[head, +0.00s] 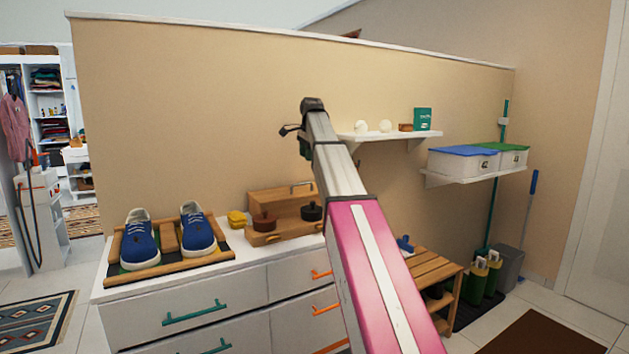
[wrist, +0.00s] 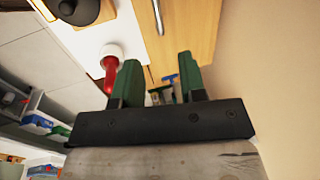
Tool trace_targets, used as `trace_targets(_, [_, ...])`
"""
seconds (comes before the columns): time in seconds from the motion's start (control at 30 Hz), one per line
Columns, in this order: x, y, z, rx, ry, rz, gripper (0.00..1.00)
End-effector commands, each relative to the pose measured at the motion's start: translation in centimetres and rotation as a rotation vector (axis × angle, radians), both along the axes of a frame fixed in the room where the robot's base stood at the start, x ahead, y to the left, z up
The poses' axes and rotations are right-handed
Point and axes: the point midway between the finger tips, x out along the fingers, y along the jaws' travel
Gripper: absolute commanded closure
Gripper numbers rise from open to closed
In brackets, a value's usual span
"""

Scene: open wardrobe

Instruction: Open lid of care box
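The care box (head: 262,203) is a light wooden box on the white dresser, right of the blue shoes. It has a metal bar handle (head: 302,184) near its upper edge. Round brown and black tins stand at its front. In the wrist view the box's wooden panel (wrist: 188,28) and its bar handle (wrist: 158,17) show ahead of my fingers. My gripper (wrist: 159,62) is open, with its two green fingers apart and nothing between them touching. It appears short of the handle. In the head view my arm hides the box's right end. I cannot tell how far the lid is raised.
Blue shoes (head: 140,240) stand on a wooden tray at the dresser's left, with a yellow item (head: 237,219) beside the box. In the wrist view a red-handled item (wrist: 109,75) lies near the left finger. A wall shelf (head: 390,136) is right of my arm.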

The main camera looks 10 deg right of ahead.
Motion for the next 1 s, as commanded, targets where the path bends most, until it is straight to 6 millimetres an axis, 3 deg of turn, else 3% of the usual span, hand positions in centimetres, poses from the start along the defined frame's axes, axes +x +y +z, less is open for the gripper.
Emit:
trace_targets(0.17, [-0.1,0.7,-0.7,0.003,0.017,-0.009,0.62])
trace_targets(0.7, [1.5,1.2,-9.0,0.002,0.014,-0.007,0.62])
trace_targets(1.0, [1.8,1.2,-10.5,0.002,0.013,-0.007,0.62])
